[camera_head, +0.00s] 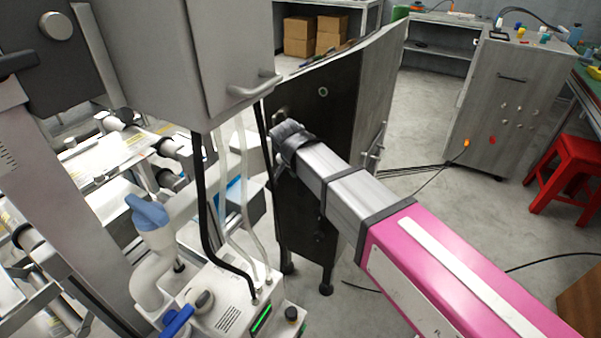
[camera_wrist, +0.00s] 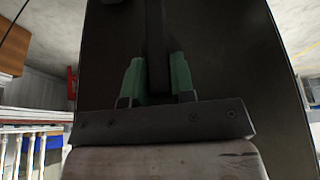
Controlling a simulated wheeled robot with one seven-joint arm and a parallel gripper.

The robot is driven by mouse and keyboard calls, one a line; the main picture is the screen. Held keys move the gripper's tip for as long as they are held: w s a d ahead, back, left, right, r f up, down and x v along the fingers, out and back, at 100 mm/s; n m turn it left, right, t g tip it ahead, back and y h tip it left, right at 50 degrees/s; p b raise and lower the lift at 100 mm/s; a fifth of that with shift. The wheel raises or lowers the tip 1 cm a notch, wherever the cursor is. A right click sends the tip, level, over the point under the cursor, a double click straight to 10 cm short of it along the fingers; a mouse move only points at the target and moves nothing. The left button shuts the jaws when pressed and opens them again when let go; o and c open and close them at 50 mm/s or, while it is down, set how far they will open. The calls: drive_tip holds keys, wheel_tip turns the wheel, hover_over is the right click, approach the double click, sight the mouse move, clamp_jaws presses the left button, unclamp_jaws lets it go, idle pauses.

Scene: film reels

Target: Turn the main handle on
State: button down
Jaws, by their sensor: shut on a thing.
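My gripper (camera_wrist: 156,76) shows two green fingers in the wrist view, shut on a dark upright bar (camera_wrist: 155,35) that looks like the main handle. The bar stands in front of a dark panel (camera_wrist: 220,60) that fills most of that view. In the head view my pink and grey arm reaches to the dark face of a tall cabinet (camera_head: 318,200). The fingers and the gripped bar are hidden there behind the end of my arm. I cannot tell how far the handle is turned.
A grey box with a pull handle (camera_head: 252,86) hangs close left of my arm. Hoses run down to a white unit (camera_head: 235,300) with blue levers, beside a blue-topped valve (camera_head: 147,212). A red stool (camera_head: 565,165) stands right. Open floor (camera_head: 420,230) lies between.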

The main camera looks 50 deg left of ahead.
drive_tip(key=shift+a+t+h, duration=0.3)
drive_tip(key=shift+h, duration=0.1)
drive_tip(key=shift+s, duration=0.1)
drive_tip(key=c, duration=1)
unclamp_jaws()
drive_tip(key=shift+o, duration=0.2)
drive_tip(key=shift+d, duration=0.15)
